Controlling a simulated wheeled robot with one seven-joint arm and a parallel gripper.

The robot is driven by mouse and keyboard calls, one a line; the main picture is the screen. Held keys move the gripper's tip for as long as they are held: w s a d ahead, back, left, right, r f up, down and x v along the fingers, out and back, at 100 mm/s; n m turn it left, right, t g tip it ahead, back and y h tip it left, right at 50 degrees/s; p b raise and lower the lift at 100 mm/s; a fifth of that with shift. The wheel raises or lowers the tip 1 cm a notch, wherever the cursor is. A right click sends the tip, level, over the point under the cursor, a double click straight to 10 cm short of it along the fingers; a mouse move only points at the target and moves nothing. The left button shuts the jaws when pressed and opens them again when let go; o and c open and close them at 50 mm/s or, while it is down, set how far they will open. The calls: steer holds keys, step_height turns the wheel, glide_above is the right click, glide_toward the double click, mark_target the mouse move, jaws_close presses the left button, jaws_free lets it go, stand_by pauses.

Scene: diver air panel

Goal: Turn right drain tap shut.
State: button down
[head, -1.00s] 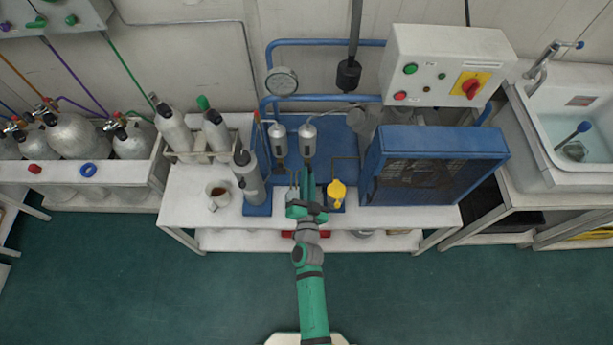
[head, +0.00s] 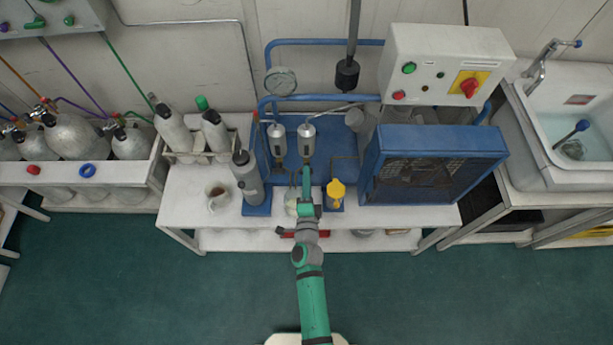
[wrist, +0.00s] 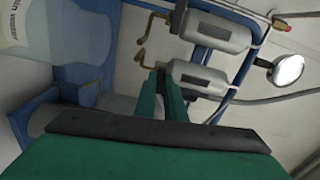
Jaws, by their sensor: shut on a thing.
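The right drain tap (wrist: 143,56) is a small bent brass lever at the lower end of the right silver canister (wrist: 195,80). That canister also shows in the head view (head: 307,142). My gripper (wrist: 168,80) is shut at the tap, its green fingers close together, and they hide part of the tap's stem. In the head view my gripper (head: 306,178) reaches just below the right canister. The tap itself is too small there to tell its angle. The left canister (head: 278,145) stands beside it, with its own brass tap (wrist: 158,18).
A clear drain-water jar (head: 291,202) stands left of my gripper, and a yellow-topped item (head: 337,190) stands right of it. A blue caged unit (head: 435,165) is further right. A grey cylinder (head: 246,178) and a mug (head: 217,197) are left.

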steer(key=shift+s+m, duration=0.1)
steer(key=shift+m, duration=0.4)
steer(key=c, duration=1.8)
jaws_free()
steer(key=shift+w, duration=0.2)
steer(key=shift+c, duration=0.2)
steer(key=s, duration=1.1)
steer(key=shift+w, duration=0.15)
